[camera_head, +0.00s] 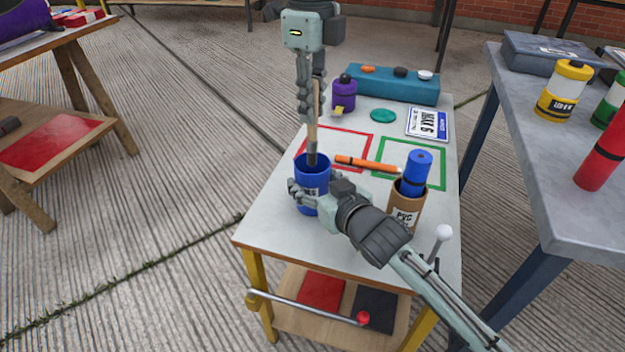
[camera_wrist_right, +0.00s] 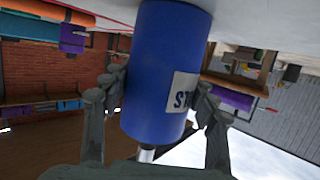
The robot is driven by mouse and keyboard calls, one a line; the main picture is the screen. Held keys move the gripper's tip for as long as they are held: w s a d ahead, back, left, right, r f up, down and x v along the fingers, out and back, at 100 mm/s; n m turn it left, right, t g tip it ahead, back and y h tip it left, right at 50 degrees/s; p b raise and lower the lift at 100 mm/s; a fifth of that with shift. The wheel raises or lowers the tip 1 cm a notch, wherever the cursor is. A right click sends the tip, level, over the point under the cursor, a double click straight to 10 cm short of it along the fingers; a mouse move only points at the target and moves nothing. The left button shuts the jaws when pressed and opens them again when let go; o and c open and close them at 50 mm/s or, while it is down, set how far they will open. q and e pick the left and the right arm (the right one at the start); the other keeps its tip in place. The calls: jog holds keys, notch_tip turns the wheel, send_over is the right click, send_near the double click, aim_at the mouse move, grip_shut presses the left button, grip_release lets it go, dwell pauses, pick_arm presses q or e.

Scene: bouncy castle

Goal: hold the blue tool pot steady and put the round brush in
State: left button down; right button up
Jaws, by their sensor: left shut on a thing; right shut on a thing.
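The blue tool pot (camera_head: 311,180) stands upright on the white table top, near its left edge. My right gripper (camera_head: 318,195) comes in from the lower right and is shut around the pot. In the right wrist view the pot (camera_wrist_right: 165,70) sits between the fingers, upside down in the picture, its white label partly hidden. My left gripper (camera_head: 310,108) hangs above the pot, shut on the round brush (camera_head: 312,133).
An orange marker (camera_head: 365,163) lies right of the pot. A brown PVC pot (camera_head: 405,210) holding a blue roll (camera_head: 416,170) stands near my right wrist. A purple bottle (camera_head: 343,95), green disc (camera_head: 383,116) and teal holder (camera_head: 395,88) are behind. A grey table (camera_head: 520,150) stands at right.

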pick_arm(q)
jog(key=shift+f, duration=1.6)
jog(key=c, duration=1.4)
grip_release()
notch_tip(320, 180, up, 12)
pick_arm(e)
jog(key=o, duration=1.5)
